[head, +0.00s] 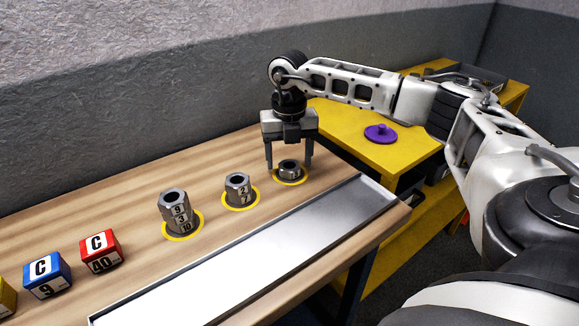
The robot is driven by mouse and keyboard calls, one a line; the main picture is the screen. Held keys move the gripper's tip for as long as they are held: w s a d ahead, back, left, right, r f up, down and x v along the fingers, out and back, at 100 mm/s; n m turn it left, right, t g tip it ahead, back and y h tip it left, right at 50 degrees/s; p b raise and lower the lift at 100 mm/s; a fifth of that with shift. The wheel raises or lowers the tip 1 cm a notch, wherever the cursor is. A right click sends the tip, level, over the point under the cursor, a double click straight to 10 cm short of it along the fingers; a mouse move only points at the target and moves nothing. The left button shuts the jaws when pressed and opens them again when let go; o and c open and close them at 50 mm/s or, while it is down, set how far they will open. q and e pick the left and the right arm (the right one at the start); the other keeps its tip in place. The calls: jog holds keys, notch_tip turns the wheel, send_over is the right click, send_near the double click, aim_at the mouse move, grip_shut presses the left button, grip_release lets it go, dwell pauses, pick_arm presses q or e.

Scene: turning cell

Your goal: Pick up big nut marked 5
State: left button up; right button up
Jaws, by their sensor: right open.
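A single grey hex nut (290,172) sits on a yellow ring near the far right end of the wooden bench; no number can be read on it. My right gripper (288,163) is open, pointing down, with one finger on each side of this nut; I cannot tell whether the fingers touch it. A stack of nuts marked 2 and 7 (238,189) stands to its left on another ring. A taller stack marked 9, 3 and 10 (175,211) stands further left. No 5 is readable anywhere. My left gripper is not in view.
A long metal tray (250,251) runs along the bench's front. A red block (101,250) and a blue block (47,275), both marked C, sit at left, with part of a yellow block at the edge. A yellow table (365,150) with a purple knobbed disc (381,134) is behind right.

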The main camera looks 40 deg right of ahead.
jog(key=shift+f, duration=0.3)
jog(key=c, duration=1.2)
jog(key=shift+r, duration=0.15)
